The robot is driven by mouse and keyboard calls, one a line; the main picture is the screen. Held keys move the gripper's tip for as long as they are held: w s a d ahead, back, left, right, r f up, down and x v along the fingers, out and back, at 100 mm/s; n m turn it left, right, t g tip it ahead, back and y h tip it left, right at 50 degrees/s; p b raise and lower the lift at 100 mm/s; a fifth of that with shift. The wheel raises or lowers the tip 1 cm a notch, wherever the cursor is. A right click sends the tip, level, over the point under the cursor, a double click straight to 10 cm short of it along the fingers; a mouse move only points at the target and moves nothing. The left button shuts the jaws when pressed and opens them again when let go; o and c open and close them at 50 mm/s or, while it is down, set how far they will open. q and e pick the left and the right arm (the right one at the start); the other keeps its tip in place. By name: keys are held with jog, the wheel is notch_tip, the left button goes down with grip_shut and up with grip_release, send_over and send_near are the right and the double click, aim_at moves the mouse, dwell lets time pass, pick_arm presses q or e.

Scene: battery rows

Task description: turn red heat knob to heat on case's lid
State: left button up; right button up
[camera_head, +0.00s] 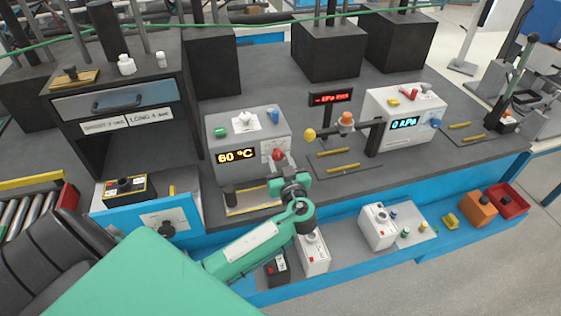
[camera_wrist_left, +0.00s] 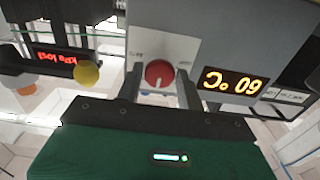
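The red heat knob (camera_head: 278,155) sits on the front of a grey case (camera_head: 225,135) whose display reads 60 °C. In the left wrist view the knob (camera_wrist_left: 158,73) shows a white pointer mark, and the same display (camera_wrist_left: 233,83) appears upside down. My left gripper (camera_head: 284,172) is at the case's front, right at the knob. In the wrist view its two fingers (camera_wrist_left: 160,82) stand apart on either side of the knob. I cannot tell whether they touch it. The case's lid (camera_head: 245,120) carries a green button, a blue button and a white label. My right gripper does not show.
A white case (camera_head: 400,112) reading 0 kPa stands to the right, with a red display (camera_head: 330,98) behind. A yellow ball (camera_head: 310,134) is close to the right of my gripper. A black-and-yellow tray (camera_head: 250,200) lies below the grey case.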

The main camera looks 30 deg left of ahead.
pick_arm(q)
jog(key=c, duration=0.5)
jog(key=shift+o, duration=0.2)
jog(key=shift+f, duration=0.1)
